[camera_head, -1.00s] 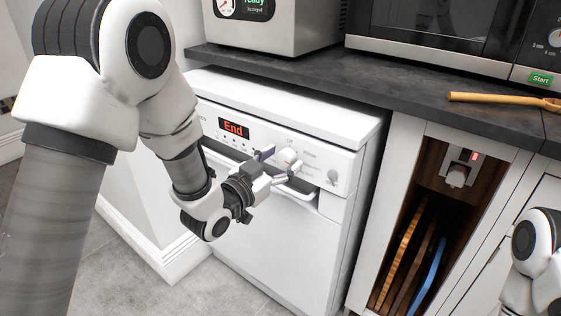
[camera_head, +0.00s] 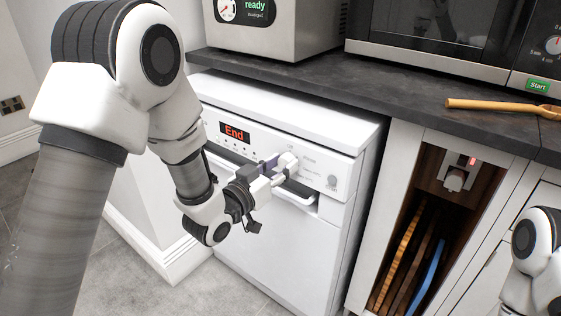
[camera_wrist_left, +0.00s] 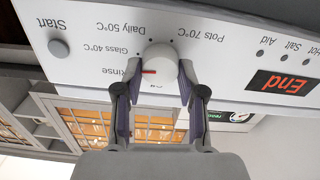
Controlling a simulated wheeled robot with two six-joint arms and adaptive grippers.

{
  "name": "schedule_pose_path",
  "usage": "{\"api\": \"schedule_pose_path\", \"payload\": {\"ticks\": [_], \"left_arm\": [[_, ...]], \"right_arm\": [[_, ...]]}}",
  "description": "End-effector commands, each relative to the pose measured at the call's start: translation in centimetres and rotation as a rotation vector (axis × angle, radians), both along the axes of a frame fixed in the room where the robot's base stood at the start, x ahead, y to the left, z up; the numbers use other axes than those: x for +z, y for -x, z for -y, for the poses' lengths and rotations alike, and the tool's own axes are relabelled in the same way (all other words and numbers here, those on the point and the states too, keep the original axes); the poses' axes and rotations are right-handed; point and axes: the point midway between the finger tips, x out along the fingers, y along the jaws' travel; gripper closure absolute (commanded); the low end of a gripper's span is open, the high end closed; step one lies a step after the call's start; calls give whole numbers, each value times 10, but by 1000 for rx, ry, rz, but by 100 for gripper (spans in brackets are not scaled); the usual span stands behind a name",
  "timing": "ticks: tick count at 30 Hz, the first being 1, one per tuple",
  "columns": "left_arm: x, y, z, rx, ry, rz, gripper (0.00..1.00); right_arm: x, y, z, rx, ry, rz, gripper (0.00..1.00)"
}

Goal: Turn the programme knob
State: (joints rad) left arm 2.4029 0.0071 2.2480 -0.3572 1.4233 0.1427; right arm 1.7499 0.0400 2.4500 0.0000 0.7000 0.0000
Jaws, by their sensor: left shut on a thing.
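The white round programme knob (camera_head: 289,160) is on the front panel of the white dishwasher (camera_head: 258,146). My left gripper (camera_head: 279,167) is at the knob. In the left wrist view, upside down, its two fingers (camera_wrist_left: 160,78) sit on either side of the knob (camera_wrist_left: 160,60) and are shut on it. A red mark on the knob points left, toward the Rinse label (camera_wrist_left: 124,72). Glass, Daily and Pots labels run around it. The display (camera_head: 235,132) reads "End". My right gripper is out of view; part of my right arm shows at the right edge.
A Start button (camera_wrist_left: 59,48) is on the same panel. The dishwasher's handle recess is just below the knob. A dark worktop (camera_head: 420,100) overhangs above, with a wooden spoon (camera_head: 490,105). An open niche with boards (camera_head: 408,260) is at the right.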

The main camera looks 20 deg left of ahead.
Motion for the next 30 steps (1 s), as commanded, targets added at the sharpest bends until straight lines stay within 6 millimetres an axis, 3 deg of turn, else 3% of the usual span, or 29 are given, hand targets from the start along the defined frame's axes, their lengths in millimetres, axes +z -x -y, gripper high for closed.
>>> {"api": "schedule_pose_path", "payload": {"ticks": [30], "left_arm": [[2,-1,-3,0,904,-326,95]], "right_arm": [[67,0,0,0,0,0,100]]}}
